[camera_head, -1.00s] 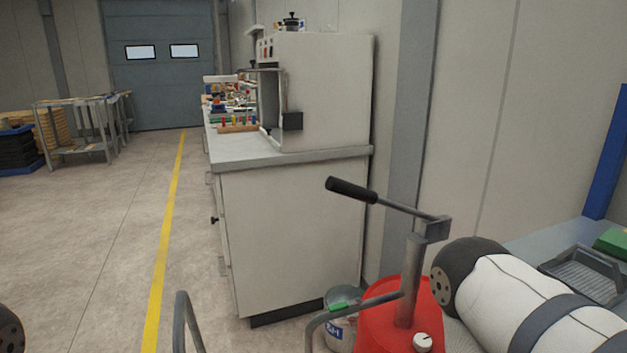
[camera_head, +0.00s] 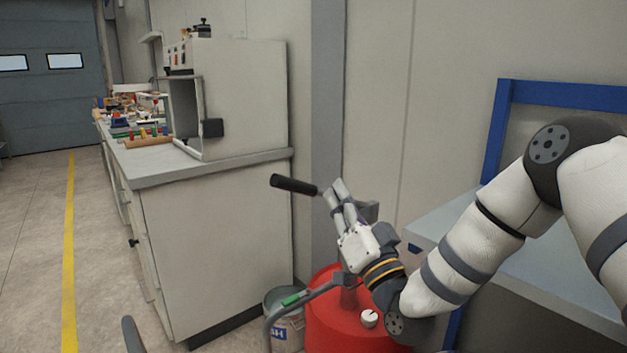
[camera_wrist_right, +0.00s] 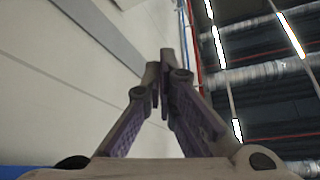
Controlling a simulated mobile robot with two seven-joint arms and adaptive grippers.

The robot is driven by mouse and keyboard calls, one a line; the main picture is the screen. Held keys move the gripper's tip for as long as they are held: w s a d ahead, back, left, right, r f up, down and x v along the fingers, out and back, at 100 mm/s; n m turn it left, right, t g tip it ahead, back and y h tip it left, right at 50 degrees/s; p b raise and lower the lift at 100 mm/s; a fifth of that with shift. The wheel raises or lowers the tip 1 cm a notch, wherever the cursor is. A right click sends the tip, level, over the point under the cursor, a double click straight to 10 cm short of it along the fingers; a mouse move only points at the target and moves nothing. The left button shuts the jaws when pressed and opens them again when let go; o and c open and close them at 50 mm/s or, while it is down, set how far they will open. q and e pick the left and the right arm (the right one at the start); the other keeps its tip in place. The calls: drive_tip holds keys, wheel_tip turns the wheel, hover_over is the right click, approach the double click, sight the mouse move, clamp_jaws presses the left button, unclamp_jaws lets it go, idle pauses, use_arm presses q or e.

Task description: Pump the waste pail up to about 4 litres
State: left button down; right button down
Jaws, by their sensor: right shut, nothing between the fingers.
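The red pump drum (camera_head: 350,322) stands at the lower middle of the head view. Its lever ends in a black handle (camera_head: 294,185) that points left and slightly up. The waste pail (camera_head: 287,318), grey with a label, stands on the floor just left of the drum, partly hidden behind the outlet pipe with its green part (camera_head: 296,298). My right gripper (camera_head: 337,190) is shut and empty, fingers pointing up, in front of the lever just right of the black handle. I cannot tell whether it touches the lever. In the right wrist view the fingertips (camera_wrist_right: 160,75) meet with nothing between them. My left gripper is out of view.
A white cabinet (camera_head: 215,240) with a worktop stands left of the pail. A grey bench (camera_head: 470,215) with a blue frame (camera_head: 560,95) is at the right. A wall is behind the drum.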

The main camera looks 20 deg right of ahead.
drive_tip(key=shift+d, duration=0.1)
drive_tip(key=shift+w+r, duration=0.1)
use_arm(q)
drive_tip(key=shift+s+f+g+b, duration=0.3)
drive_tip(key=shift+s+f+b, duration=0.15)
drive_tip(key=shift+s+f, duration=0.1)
use_arm(e)
drive_tip(key=w+a, duration=0.2)
drive_tip(key=w, duration=0.7)
drive_tip(key=shift+a+r, duration=0.4)
drive_tip(key=shift+r, duration=0.05)
drive_tip(key=shift+f, duration=0.1)
